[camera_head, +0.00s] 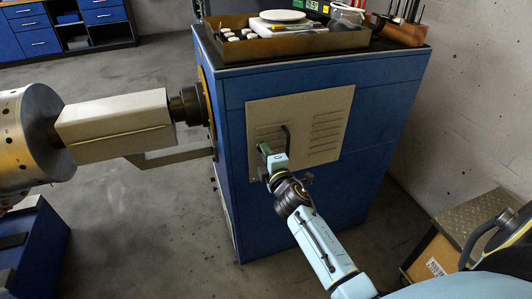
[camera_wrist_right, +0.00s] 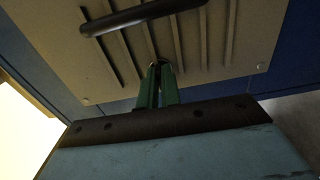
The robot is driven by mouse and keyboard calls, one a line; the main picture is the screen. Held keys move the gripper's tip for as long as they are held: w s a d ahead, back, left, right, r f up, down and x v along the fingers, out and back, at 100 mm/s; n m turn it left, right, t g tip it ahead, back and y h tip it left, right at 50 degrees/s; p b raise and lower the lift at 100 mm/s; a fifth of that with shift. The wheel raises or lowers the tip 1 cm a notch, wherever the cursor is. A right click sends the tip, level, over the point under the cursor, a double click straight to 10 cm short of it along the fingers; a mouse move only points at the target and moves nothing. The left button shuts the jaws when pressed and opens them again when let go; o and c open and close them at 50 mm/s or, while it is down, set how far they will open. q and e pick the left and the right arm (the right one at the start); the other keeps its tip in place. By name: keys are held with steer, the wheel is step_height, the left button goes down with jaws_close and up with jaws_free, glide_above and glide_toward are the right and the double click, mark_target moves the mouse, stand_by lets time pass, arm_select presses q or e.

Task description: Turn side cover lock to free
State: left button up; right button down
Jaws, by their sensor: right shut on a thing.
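The side cover (camera_head: 325,112) is a light grey panel with slotted louvres on the blue cabinet's side. A dark bar handle (camera_head: 286,135) stands out from it and also shows in the right wrist view (camera_wrist_right: 140,16). My right gripper (camera_head: 264,149) is at the cover, below and left of the handle in the head view. In the right wrist view its green fingers (camera_wrist_right: 158,72) are close together on a small part at the cover, which I take as the side cover lock; the fingers mostly hide it, so its turn position cannot be told. My left gripper is not in view.
The blue cabinet (camera_head: 235,185) carries a brown tray (camera_head: 335,42) with a scale and small weights on top. A wooden crate (camera_head: 440,258) stands at lower right.

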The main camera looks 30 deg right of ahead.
stand_by(0.3)
steer(key=c, duration=1.6)
jaws_free()
steer(key=shift+s, duration=0.1)
